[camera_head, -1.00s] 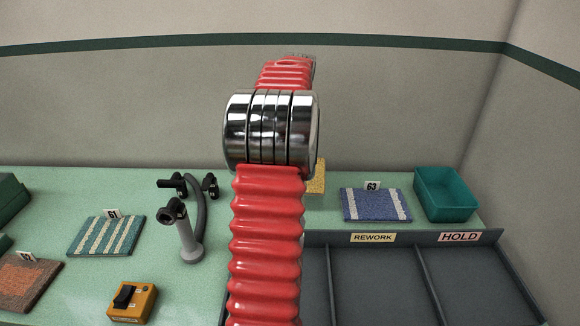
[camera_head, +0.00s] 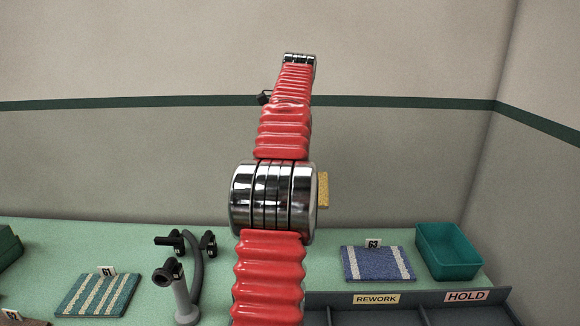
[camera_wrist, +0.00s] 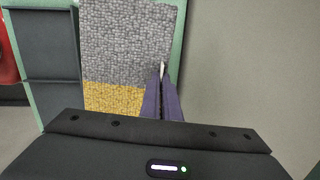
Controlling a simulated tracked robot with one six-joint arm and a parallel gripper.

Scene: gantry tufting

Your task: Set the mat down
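The mat (camera_wrist: 128,45) is grey with a yellow band, and it fills the upper middle of the wrist view. My gripper (camera_wrist: 161,72) has its fingers close together at the mat's right edge, shut on it, with a small white piece at the fingertips. In the head view only a yellow strip of the mat (camera_head: 323,190) shows beside my red arm, against the wall and above the bench. My arm hides the rest of the mat and the gripper there.
The green bench (camera_head: 130,234) carries a teal striped mat 61 (camera_head: 97,295), a blue striped mat 63 (camera_head: 376,264), a black-and-grey stand (camera_head: 182,295) and a green bin (camera_head: 448,250). Dark trays labelled REWORK (camera_head: 376,299) and HOLD (camera_head: 466,296) lie at front right.

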